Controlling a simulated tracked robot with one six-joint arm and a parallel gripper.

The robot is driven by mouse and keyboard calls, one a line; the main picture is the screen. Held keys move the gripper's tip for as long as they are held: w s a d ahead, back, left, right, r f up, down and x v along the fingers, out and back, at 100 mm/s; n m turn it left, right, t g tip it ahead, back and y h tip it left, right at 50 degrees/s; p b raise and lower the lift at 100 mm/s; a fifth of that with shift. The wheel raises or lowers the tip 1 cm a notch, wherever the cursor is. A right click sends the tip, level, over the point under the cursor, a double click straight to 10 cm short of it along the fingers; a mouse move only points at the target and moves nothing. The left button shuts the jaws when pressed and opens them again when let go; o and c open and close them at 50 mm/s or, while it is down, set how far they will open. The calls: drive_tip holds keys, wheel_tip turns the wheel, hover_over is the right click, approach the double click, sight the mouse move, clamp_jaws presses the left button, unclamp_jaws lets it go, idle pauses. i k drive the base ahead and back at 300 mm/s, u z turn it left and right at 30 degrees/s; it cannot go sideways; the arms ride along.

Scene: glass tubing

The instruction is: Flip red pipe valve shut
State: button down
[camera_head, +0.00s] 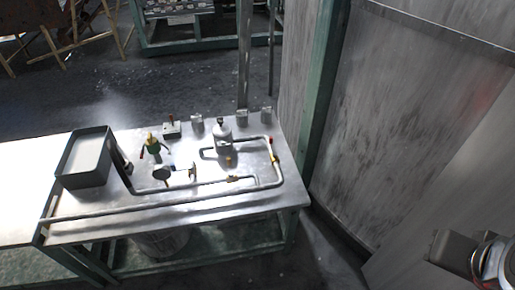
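A pipe run (215,184) lies on a metal-topped workbench (120,222) and bends upward at its right end. A small valve with red and yellow parts (274,157) sits on that right-hand upright section of pipe. Its handle is too small for me to tell which way it is turned. A grey part of my arm (455,250) shows at the lower right edge, well to the right of the bench and apart from the valve. The fingers of my gripper are not in view.
A grey open bin (86,158) stands at the bench's left. A wall panel (400,110) rises to the right.

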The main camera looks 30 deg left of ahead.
sight(275, 153)
drive_tip(key=u, duration=1.95)
drive_tip(key=i, duration=1)
drive_tip(key=u, duration=0.05)
